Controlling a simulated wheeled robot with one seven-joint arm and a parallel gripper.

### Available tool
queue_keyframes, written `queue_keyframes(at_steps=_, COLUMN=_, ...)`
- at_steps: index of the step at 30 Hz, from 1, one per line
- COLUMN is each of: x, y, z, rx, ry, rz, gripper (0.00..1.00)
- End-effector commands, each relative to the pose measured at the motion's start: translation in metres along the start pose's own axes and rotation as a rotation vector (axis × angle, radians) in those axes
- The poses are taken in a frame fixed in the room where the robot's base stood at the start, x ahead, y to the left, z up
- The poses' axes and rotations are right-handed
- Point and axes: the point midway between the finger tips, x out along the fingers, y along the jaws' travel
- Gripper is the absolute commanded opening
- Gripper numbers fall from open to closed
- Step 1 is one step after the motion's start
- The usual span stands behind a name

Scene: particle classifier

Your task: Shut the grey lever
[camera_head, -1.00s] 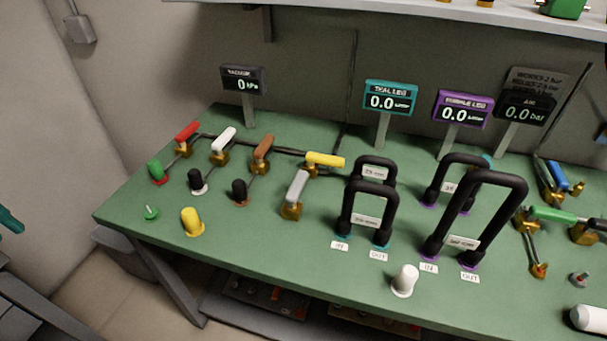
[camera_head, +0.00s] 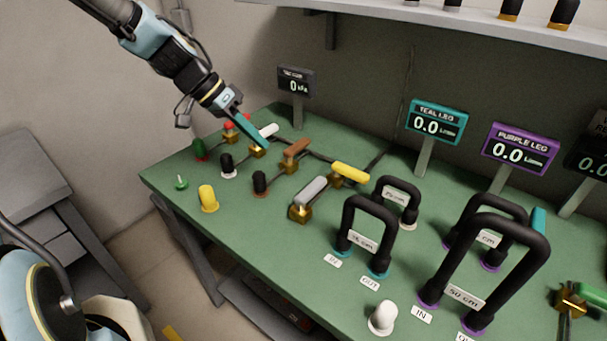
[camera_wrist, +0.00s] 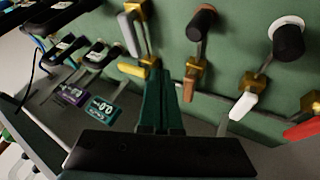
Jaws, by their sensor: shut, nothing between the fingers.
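The grey lever (camera_head: 311,189) sits on a brass valve (camera_head: 301,211) near the front of the green bench, left of the black hose loops. Its handle slants up to the right in the head view. In the wrist view the grey lever (camera_wrist: 129,34) is at upper left, beside its brass body. My gripper (camera_head: 266,144) has teal fingers, shut and empty, above the row of valves near the white handle (camera_head: 264,131). It is up and left of the grey lever, apart from it. The shut fingers also show in the wrist view (camera_wrist: 158,66).
The yellow lever (camera_head: 350,173) is just right of the grey one, the brown lever (camera_head: 297,148) behind it. A black plug (camera_head: 260,183) and yellow plug (camera_head: 208,198) stand to the left. A black hose loop (camera_head: 361,204) stands close on the right. Display posts line the back.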

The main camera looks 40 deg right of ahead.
Motion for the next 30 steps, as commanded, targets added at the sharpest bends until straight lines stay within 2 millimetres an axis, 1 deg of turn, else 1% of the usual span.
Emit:
queue_keyframes(at_steps=5, x=0.006, y=0.001, z=0.0, rx=0.0, ry=-0.002, rz=0.003, gripper=0.0)
queue_keyframes(at_steps=8, x=0.018, y=0.002, z=0.0, rx=-0.001, ry=-0.003, rz=0.004, gripper=0.0)
queue_keyframes(at_steps=11, x=0.036, y=0.002, z=0.0, rx=-0.003, ry=-0.004, rz=0.006, gripper=0.0)
queue_keyframes(at_steps=18, x=0.086, y=0.003, z=0.0, rx=-0.002, ry=-0.004, rz=0.005, gripper=0.0)
queue_keyframes(at_steps=21, x=0.103, y=0.004, z=0.0, rx=-0.002, ry=-0.005, rz=0.004, gripper=0.0)
queue_keyframes(at_steps=24, x=0.107, y=0.02, z=0.0, rx=-0.001, ry=-0.004, rz=0.001, gripper=0.0)
queue_keyframes(at_steps=27, x=0.113, y=0.029, z=0.0, rx=-0.001, ry=-0.003, rz=0.001, gripper=0.0)
queue_keyframes(at_steps=30, x=0.117, y=0.034, z=0.0, rx=-0.002, ry=-0.002, rz=0.001, gripper=0.0)
